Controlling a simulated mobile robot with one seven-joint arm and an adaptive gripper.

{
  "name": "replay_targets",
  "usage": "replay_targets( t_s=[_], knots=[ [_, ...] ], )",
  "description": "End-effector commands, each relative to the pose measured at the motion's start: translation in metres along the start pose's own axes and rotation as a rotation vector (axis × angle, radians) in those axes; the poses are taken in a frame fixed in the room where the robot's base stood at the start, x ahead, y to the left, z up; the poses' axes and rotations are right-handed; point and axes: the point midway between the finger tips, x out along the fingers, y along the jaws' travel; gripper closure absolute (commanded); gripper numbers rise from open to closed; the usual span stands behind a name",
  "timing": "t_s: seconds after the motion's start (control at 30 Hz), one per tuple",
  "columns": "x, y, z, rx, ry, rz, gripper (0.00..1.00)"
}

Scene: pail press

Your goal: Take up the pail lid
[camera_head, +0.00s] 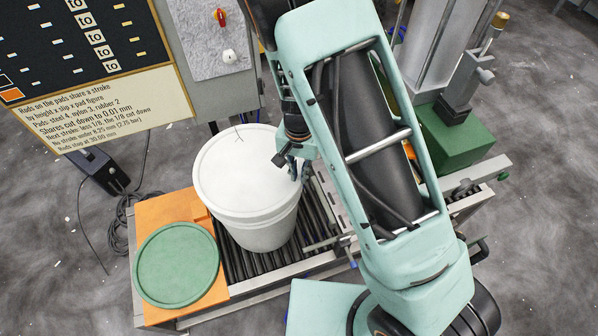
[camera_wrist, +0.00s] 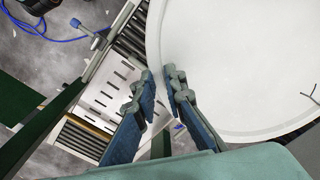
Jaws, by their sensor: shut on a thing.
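A white pail (camera_head: 262,233) stands upright on the roller bed. A flat white round top with a slim raised rim covers its mouth and looks like the pail lid (camera_head: 236,168); it fills the right of the wrist view (camera_wrist: 240,60). I cannot see clearly whether it sits apart from the pail. My gripper (camera_head: 296,170) is at the right edge of this top. In the wrist view my gripper (camera_wrist: 162,88) has one finger outside the rim and one over the white top, shut on the edge. My arm hides part of the pail's right side.
A green round disc (camera_head: 176,264) with a raised rim lies on an orange plate (camera_head: 157,216) left of the pail. Rollers (camera_head: 235,265) run beneath the pail. A grey control box (camera_head: 212,45) and a dark sign (camera_head: 75,50) stand behind. A green machine block (camera_head: 455,135) is at right.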

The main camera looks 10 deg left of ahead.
Motion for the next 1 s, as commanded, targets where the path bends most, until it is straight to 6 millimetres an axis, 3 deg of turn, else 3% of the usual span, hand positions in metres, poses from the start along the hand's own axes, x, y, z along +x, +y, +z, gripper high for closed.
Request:
replay_targets(
  t_s=[0.53,1.0],
  knots=[
    [-0.016,0.000,0.000,0.000,0.000,-0.001,1.00],
    [-0.015,0.000,0.000,0.000,0.000,-0.002,1.00]
  ],
)
